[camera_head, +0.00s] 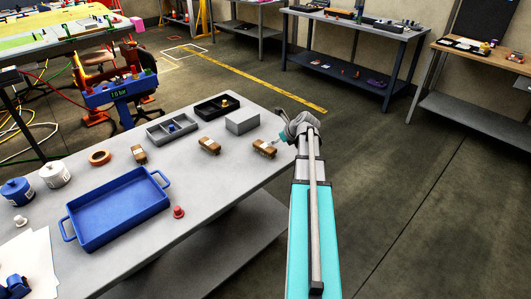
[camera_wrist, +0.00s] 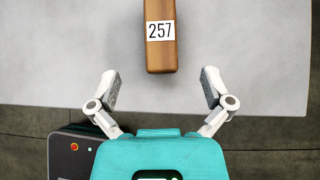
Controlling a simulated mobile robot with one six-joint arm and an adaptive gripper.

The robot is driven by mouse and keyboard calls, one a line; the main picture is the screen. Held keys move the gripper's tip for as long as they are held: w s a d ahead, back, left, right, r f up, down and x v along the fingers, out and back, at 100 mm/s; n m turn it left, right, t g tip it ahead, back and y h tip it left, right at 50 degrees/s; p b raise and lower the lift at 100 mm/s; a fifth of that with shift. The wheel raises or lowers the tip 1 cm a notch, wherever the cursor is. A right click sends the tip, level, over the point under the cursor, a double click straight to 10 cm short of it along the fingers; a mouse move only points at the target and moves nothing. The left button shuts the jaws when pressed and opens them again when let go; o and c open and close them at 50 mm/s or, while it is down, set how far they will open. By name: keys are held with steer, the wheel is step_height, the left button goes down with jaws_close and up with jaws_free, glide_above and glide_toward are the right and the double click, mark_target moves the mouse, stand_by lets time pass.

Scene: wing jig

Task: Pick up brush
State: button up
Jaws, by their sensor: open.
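A brown wooden piece (camera_wrist: 160,45) with a white "257" label lies on the grey table in the wrist view. Its far end is cut off by the top edge, so I cannot tell there whether it is the brush. My gripper (camera_wrist: 161,88) is open and empty, with its fingers spread on either side of the line of this piece, short of its near end. In the head view my gripper (camera_head: 281,138) is at the table's right end, close to a brown labelled piece (camera_head: 264,148). Two similar brown pieces, one mid-table (camera_head: 209,146) and one farther left (camera_head: 139,155), also lie there.
The grey table (camera_head: 225,175) also holds a blue tray (camera_head: 117,210), a grey box (camera_head: 242,121), a divided grey bin (camera_head: 171,129), a black bin (camera_head: 217,107), a tape roll (camera_head: 99,157) and a red-topped piece (camera_head: 178,212). Floor is clear on the right.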

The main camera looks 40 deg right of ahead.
mark_target(265, 146)
steer(key=shift+b+x, duration=1.3)
steer(key=shift+x, duration=1)
steer(key=shift+f, duration=0.1)
steer(key=b+x, duration=0.2)
steer(key=shift+w+f, duration=0.1)
steer(key=shift+f, duration=0.25)
steer(key=shift+b+x, duration=1)
steer(key=shift+x, duration=0.2)
steer(key=shift+w+r, duration=0.1)
steer(key=c, duration=1.3)
steer(key=shift+o, duration=0.2)
steer(key=shift+r, duration=0.1)
